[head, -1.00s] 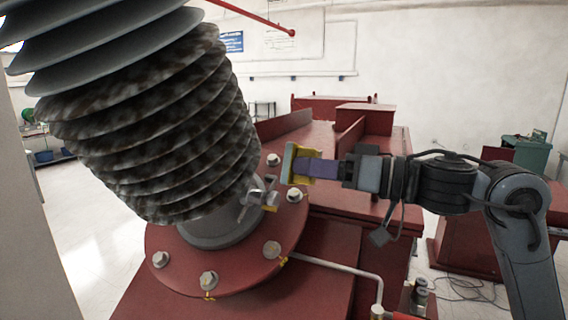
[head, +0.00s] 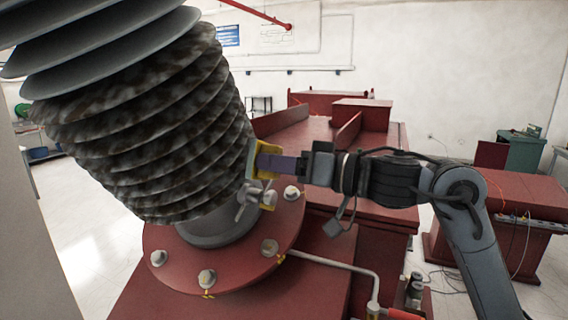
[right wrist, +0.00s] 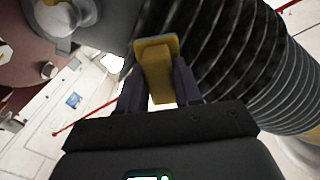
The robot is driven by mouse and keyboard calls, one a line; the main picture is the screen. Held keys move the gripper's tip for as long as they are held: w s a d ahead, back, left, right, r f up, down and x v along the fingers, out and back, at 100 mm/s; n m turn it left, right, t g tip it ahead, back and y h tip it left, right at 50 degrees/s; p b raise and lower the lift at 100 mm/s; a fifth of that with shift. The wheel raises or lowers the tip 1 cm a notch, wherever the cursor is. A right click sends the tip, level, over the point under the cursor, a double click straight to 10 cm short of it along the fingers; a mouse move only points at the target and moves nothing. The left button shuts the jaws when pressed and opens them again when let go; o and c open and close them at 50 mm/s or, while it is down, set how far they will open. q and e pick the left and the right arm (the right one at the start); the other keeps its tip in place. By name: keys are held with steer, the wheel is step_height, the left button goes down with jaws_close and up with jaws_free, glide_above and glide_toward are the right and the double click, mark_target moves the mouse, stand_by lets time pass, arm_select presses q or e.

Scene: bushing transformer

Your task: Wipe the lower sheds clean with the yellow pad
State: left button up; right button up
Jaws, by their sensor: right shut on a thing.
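The tilted bushing has dirty, brown-stained lower sheds (head: 150,125) and clean grey upper sheds (head: 95,45). The stained sheds also show in the right wrist view (right wrist: 222,50). My right gripper (head: 282,164) is shut on the yellow pad (head: 262,160). The pad's face is at the right edge of the lower sheds; I cannot tell whether it touches them. In the right wrist view the pad (right wrist: 158,68) sits between the two purple fingers, its head close to the stained sheds. My left gripper is not in view.
The bushing stands on a red bolted flange (head: 235,262). A metal valve fitting (head: 252,197) sticks up just below the pad. A grey pipe (head: 335,268) runs at the lower right. Red tank parts (head: 330,140) lie behind my arm.

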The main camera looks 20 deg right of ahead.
mark_target(257, 148)
steer(key=shift+w+a, duration=0.1)
stand_by(0.7)
steer(key=shift+p+x, duration=0.65)
steer(key=shift+x, duration=0.2)
steer(key=shift+r, duration=0.15)
steer(key=r+p, duration=0.1)
steer(key=s+r+p, duration=0.1)
steer(key=shift+a+r+p, duration=0.25)
steer(key=shift+a+p, duration=0.05)
steer(key=shift+a, duration=0.1)
steer(key=shift+s+a+r+p, duration=0.2)
steer(key=shift+a+r+p, duration=0.05)
steer(key=shift+r+p, duration=0.3)
steer(key=shift+s+a+r+p, duration=0.25)
steer(key=shift+r+p, duration=0.25)
steer(key=shift+s+a+r+p, duration=0.2)
steer(key=shift+a+r+p, duration=0.05)
steer(key=shift+r+p, duration=0.3)
steer(key=shift+s+a+r+p, duration=0.2)
steer(key=shift+r+p, duration=0.3)
steer(key=shift+s+a+r+p, duration=0.25)
steer(key=shift+r+p, duration=0.25)
steer(key=shift+p, duration=0.05)
steer(key=shift+s+a+r+p, duration=0.2)
steer(key=shift+r+p, duration=0.3)
steer(key=shift+a+r, duration=0.1)
steer(key=shift+r, duration=0.05)
